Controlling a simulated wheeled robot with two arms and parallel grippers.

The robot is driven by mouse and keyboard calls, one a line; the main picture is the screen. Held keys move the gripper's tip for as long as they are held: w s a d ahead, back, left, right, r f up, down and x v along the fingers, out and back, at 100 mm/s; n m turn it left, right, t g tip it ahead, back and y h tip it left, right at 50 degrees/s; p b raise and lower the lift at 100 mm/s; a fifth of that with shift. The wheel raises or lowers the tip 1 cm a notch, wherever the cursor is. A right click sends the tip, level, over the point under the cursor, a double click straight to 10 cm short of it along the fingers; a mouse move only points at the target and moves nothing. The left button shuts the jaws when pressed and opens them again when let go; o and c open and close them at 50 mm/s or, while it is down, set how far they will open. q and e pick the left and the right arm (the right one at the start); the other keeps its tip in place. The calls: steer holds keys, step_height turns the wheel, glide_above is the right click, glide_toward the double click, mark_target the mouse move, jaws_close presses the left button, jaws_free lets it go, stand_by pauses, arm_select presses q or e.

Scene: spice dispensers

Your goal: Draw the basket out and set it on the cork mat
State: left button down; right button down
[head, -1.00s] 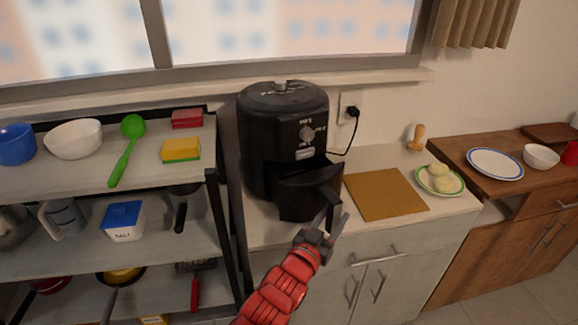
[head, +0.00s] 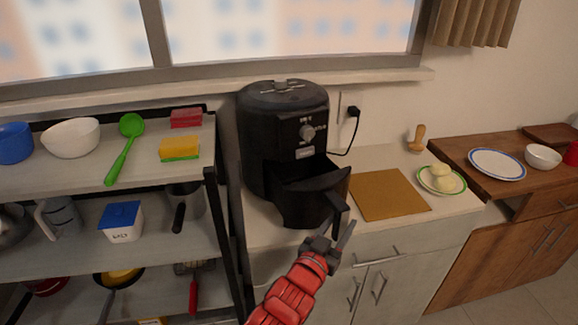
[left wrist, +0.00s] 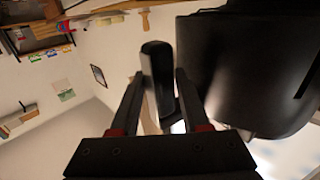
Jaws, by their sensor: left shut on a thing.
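The black air fryer (head: 283,138) stands on the counter. Its black basket (head: 309,205) is partly drawn out at the front, and its open top shows. My left gripper (head: 340,226) is shut on the handle at the front of the basket. In the left wrist view the handle (left wrist: 157,75) stands between the two fingers, with the dark basket (left wrist: 250,70) beside it. The cork mat (head: 388,195) lies flat and bare on the counter, right of the basket. My right gripper is not in view.
A plate with pale food (head: 441,180) sits right of the mat, with a wooden-handled tool (head: 418,140) behind it. A shelf rack (head: 212,200) with bowls and utensils stands close on the left. The power cord (head: 349,135) runs to a wall socket behind.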

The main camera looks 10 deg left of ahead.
arm_select(q)
steer(key=shift+s+d+b, duration=0.3)
steer(key=shift+s+b, duration=0.1)
steer(key=shift+s, duration=0.1)
steer(key=shift+s+d+b, duration=0.3)
steer(key=shift+s+b, duration=0.05)
steer(key=shift+s, duration=0.15)
steer(key=shift+s+d, duration=0.25)
steer(key=shift+s, duration=0.1)
steer(key=shift+s+d, duration=0.15)
steer(key=shift+s, duration=0.1)
steer(key=shift+s+d, duration=0.3)
steer(key=shift+s, duration=0.25)
steer(key=s+d+p, duration=0.2)
steer(key=s, duration=0.1)
steer(key=shift+s+d+r, duration=0.1)
steer(key=shift+s, duration=0.15)
stand_by(0.5)
